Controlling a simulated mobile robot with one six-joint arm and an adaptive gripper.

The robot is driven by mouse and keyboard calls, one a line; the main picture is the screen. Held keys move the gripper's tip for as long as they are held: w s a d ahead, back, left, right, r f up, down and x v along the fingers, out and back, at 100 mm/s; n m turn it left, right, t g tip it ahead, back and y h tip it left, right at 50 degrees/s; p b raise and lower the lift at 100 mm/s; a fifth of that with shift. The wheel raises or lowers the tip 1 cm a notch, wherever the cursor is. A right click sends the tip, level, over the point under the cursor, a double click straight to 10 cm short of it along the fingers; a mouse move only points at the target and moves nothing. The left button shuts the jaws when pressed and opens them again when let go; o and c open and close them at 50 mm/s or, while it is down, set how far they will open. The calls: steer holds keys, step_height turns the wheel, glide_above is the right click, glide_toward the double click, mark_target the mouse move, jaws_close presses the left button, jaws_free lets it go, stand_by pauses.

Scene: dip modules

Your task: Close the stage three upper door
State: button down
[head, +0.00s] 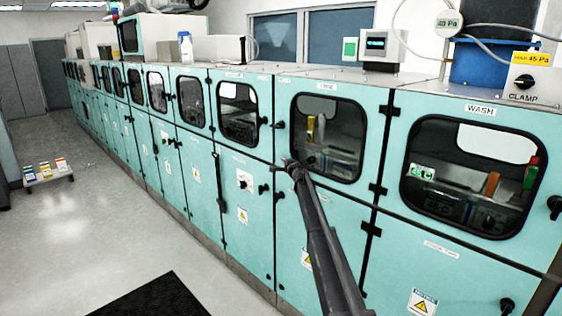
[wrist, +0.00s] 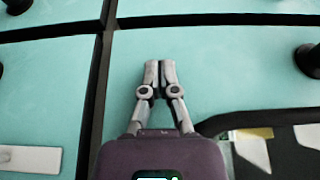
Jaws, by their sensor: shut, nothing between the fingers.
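Teal upper doors with dark windows line the machine. The upper door in the middle (head: 286,100) has a black-framed window and a small label too blurred to read; I cannot tell for sure which door is stage three. That door looks about flush with its neighbours; a slight gap cannot be ruled out. My gripper (head: 288,163) is shut and empty, in front of this door's lower left corner. In the wrist view my gripper (wrist: 160,64) is over a plain teal panel (wrist: 225,70), beside a dark seam and near a window frame. Contact cannot be told.
The upper door labelled WASH (head: 400,115) is at the right, with a black knob (head: 554,207). Lower doors (head: 240,215) carry dark handles. A low stand with small boxes (head: 46,172) is at the left. A black mat (head: 155,300) lies on the otherwise open grey floor.

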steer(key=shift+w+d, duration=0.3)
steer(key=shift+w, duration=0.05)
steer(key=shift+s+a+f, duration=0.15)
steer(key=shift+s+a, duration=0.35)
steer(key=shift+a, duration=0.1)
steer(key=s+a, duration=0.8)
steer(key=a, duration=0.2)
steer(key=shift+s, duration=0.4)
